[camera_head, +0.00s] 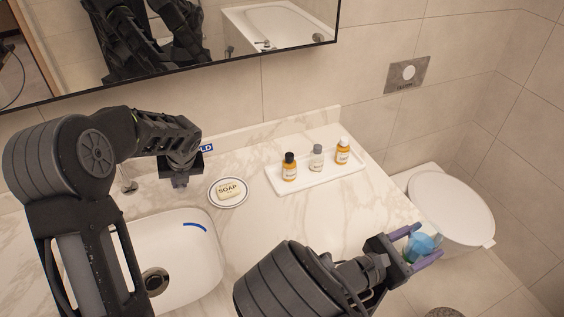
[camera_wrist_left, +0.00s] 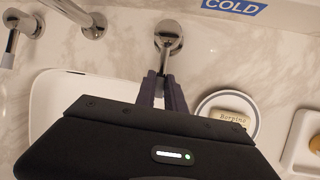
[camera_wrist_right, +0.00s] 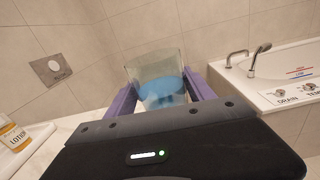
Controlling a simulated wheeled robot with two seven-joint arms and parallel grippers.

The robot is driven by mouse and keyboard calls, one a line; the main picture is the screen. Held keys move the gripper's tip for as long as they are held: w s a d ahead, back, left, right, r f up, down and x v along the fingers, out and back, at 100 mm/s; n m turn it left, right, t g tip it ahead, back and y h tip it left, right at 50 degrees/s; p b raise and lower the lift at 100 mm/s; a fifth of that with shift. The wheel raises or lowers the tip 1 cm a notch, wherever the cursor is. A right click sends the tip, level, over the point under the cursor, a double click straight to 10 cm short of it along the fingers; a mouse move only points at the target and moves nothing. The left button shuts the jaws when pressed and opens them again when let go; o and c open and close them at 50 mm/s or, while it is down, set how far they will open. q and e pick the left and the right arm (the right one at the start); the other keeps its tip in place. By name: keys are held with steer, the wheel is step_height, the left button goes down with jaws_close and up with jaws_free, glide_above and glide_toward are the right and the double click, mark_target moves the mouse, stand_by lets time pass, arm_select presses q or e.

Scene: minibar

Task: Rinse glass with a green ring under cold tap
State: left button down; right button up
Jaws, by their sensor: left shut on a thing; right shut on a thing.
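My left gripper (camera_wrist_left: 162,88) is shut on the cold tap handle (camera_wrist_left: 168,42), a chrome lever beside the blue COLD label (camera_wrist_left: 234,6). In the head view the left gripper (camera_head: 178,181) is at the sink's back right corner. In the head view the glass (camera_head: 422,246) is off the counter's right side, near the toilet. The chrome spout (camera_wrist_left: 94,28) is left of the cold handle; no water shows.
The white sink (camera_head: 195,270) is partly hidden by my left arm. A soap dish (camera_head: 228,204) with soap and a white tray (camera_head: 325,180) with 3 bottles stand on the counter. A toilet (camera_head: 450,210) is at the right. Counter between soap dish and right arm is clear.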

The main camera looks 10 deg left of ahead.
arm_select(q)
steer(key=c, duration=1.4)
jaws_free()
steer(key=shift+c, duration=0.2)
steer(key=v, duration=1.2)
steer(key=shift+b, duration=0.35)
steer(key=shift+a, duration=0.1)
